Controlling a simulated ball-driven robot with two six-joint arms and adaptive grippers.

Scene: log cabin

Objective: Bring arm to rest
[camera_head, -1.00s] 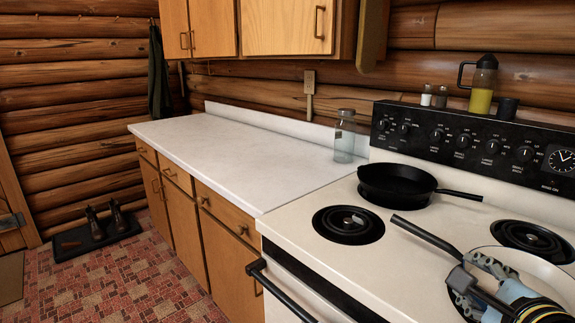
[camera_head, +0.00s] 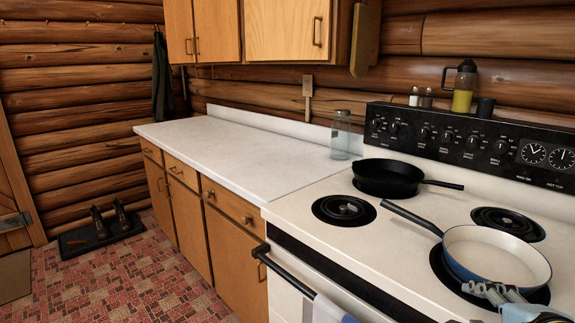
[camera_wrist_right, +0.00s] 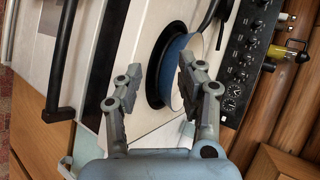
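My right gripper (camera_head: 497,293) is at the bottom right of the head view, at the near rim of a blue pan with a pale inside (camera_head: 498,254). In the right wrist view the gripper (camera_wrist_right: 152,85) has its two fingers spread, with nothing held between them. The blue side of the pan (camera_wrist_right: 172,72) shows just beyond the fingertips; I cannot tell whether the right-hand finger touches it. The pan sits on the front right burner, its handle pointing to the back left. My left gripper is not in view.
A black skillet (camera_head: 387,177) sits on the back left burner of the white stove (camera_head: 300,206). The front left burner (camera_head: 343,210) is empty. A glass jar (camera_head: 340,135) stands on the otherwise clear counter (camera_head: 240,146). The oven handle (camera_head: 290,272) juts out in front.

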